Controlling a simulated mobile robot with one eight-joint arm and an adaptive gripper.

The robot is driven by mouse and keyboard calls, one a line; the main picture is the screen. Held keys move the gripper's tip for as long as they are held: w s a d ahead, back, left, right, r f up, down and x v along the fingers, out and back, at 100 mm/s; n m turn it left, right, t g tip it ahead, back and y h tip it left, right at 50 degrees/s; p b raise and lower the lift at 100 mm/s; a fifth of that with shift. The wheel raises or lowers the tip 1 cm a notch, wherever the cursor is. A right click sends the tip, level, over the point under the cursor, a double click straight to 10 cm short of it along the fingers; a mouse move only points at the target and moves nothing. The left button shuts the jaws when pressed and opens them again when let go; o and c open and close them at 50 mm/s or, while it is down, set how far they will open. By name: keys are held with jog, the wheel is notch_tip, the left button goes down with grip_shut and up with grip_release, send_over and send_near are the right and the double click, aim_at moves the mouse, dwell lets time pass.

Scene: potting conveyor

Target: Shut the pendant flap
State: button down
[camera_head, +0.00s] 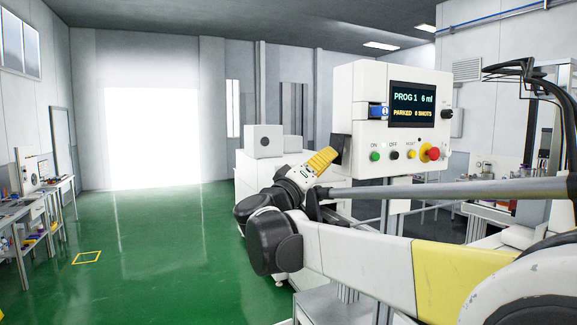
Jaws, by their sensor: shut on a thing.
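The pendant (368,150) is a white box on a post, right of centre, with a lit screen (411,105) reading PROG 1, 6 ml, PARKED, 8 SHOTS. A small blue piece (377,111) sits in a slot left of the screen. I cannot make out the flap for certain. My gripper (342,149), dark at the tip behind a yellow ridged part, is at the pendant's lower left edge. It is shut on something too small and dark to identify. I cannot tell whether the tip touches the pendant.
Buttons and a red knob (433,154) line the pendant's lower face, right of my gripper. A white cabinet with a box (263,141) on it stands behind my arm. A workbench (30,222) runs along the left wall. The green floor (150,245) between is clear.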

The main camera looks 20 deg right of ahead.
jog(key=shift+d+f+n+t+h+b, duration=0.2)
jog(key=shift+d+n+t+h+b, duration=0.2)
jog(key=shift+n+t+b, duration=0.1)
jog(key=c, duration=1.8)
grip_release()
jog(key=shift+o, duration=0.5)
jog(key=shift+w+d, duration=0.1)
jog(key=shift+d, duration=0.05)
jog(key=v, duration=1.2)
